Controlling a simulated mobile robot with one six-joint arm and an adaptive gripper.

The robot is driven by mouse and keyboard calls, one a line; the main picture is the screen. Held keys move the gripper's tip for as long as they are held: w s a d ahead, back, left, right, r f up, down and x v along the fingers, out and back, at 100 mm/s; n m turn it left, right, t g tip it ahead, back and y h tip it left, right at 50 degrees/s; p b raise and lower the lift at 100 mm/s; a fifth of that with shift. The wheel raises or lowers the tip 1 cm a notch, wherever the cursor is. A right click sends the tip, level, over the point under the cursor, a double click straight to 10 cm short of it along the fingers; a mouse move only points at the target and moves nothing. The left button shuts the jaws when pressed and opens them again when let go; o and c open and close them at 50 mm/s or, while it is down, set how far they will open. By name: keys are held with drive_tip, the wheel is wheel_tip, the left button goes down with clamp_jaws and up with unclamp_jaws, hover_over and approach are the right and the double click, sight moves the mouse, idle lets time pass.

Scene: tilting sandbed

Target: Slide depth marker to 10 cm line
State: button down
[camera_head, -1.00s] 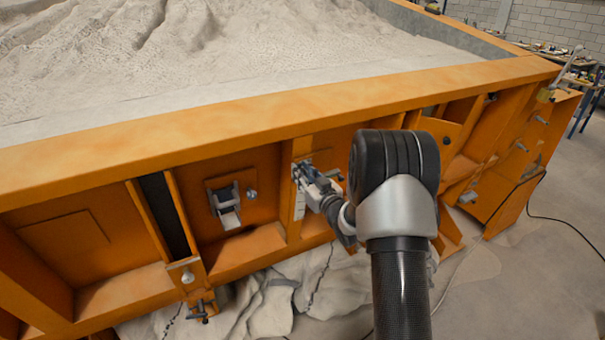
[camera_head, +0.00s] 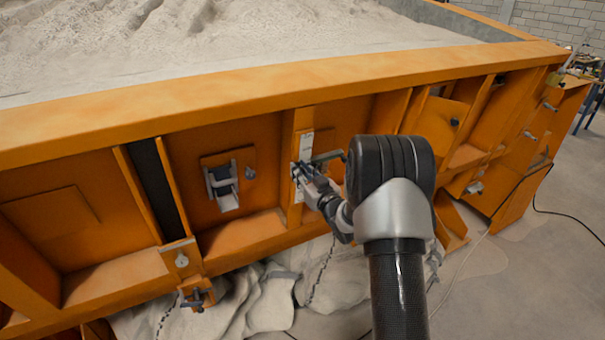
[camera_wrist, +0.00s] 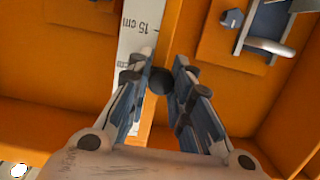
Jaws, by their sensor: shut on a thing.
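The depth scale (camera_head: 305,145) is a pale strip fixed upright on an orange post of the sandbed's side. It also shows in the wrist view (camera_wrist: 136,35), where a "15 cm" label and tick marks can be read. My gripper (camera_head: 299,169) is at the lower part of the strip. In the wrist view my gripper (camera_wrist: 160,80) is shut on a dark round knob (camera_wrist: 161,81), which I take to be the depth marker's. The knob sits beside the strip's edge, below the 15 cm label in that picture. The 10 cm line cannot be made out.
The orange sandbed rim (camera_head: 240,104) runs above, with sand (camera_head: 200,50) behind it. A grey latch (camera_head: 223,183) is on the panel left of the post. A handle (camera_head: 330,156) juts out to the right. Crumpled pale sheeting (camera_head: 270,300) lies below.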

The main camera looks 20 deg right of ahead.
drive_tip(key=c, duration=1.4)
unclamp_jaws()
drive_tip(key=shift+r, duration=0.1)
drive_tip(key=shift+c, duration=0.2)
drive_tip(key=shift+s, duration=0.15)
drive_tip(key=s, duration=1.1)
drive_tip(key=shift+s+d, duration=0.15)
drive_tip(key=shift+s, duration=0.25)
